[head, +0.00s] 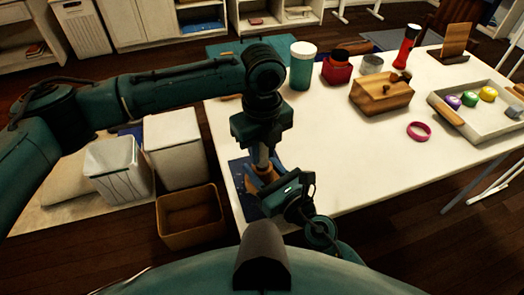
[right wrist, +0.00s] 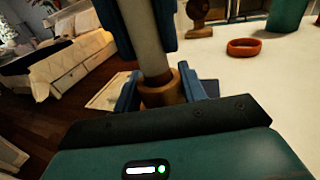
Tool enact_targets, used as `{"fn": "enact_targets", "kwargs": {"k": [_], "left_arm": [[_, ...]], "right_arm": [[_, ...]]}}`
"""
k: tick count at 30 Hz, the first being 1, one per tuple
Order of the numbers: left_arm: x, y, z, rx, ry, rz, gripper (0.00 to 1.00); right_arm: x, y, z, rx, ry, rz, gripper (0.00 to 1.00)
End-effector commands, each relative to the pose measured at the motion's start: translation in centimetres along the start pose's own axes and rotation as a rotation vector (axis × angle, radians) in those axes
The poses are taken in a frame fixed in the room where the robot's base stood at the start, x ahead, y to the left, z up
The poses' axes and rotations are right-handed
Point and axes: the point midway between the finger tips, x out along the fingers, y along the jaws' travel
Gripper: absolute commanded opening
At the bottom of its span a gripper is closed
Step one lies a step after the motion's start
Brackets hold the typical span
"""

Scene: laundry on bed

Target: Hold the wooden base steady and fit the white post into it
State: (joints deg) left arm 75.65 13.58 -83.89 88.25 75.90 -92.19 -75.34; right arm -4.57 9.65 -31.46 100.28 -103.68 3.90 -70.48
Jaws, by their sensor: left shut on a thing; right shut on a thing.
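The white post (head: 262,156) stands nearly upright below my left gripper (head: 261,143), which is shut on it. In the right wrist view the post (right wrist: 149,50) tilts slightly between the left gripper's blue fingers. The small round wooden base (right wrist: 165,93) is between the blue fingers of my right gripper (right wrist: 158,90), which is shut on it. The post's brownish lower end meets the top of the base; how deep it sits in the opening is hidden. In the head view the base (head: 266,174) is partly covered by my right gripper.
A blue mat (head: 240,182) lies beneath at the white table's (head: 345,150) left edge. A teal cup (head: 302,70), a red container (head: 337,71), a wooden box (head: 382,96), a pink ring (head: 419,131) and a grey tray (head: 445,110) stand farther right. The middle is clear.

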Motion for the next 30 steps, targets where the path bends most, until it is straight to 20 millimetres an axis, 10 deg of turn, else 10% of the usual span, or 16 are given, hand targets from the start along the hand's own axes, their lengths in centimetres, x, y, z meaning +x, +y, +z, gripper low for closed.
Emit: {"fn": "enact_targets", "kwargs": {"k": [13, 14, 21, 30], "left_arm": [[1.33, 0.00, -0.05, 0.001, 0.001, 0.000, 0.01], [1.27, -0.01, -0.03, 0.001, 0.001, -0.001, 0.26], [1.25, 0.00, -0.03, 0.001, 0.000, 0.000, 0.45], [0.86, -0.02, 0.00, 0.001, -0.001, -0.001, 0.45]], "right_arm": [[0.00, 0.01, -0.02, 0.000, 0.000, 0.000, 0.17], [0.00, 0.01, -0.02, 0.000, 0.000, 0.000, 0.17], [0.00, 0.01, -0.02, 0.000, 0.000, 0.000, 0.17], [-0.01, 0.01, -0.02, 0.000, 0.001, 0.000, 0.17]]}}
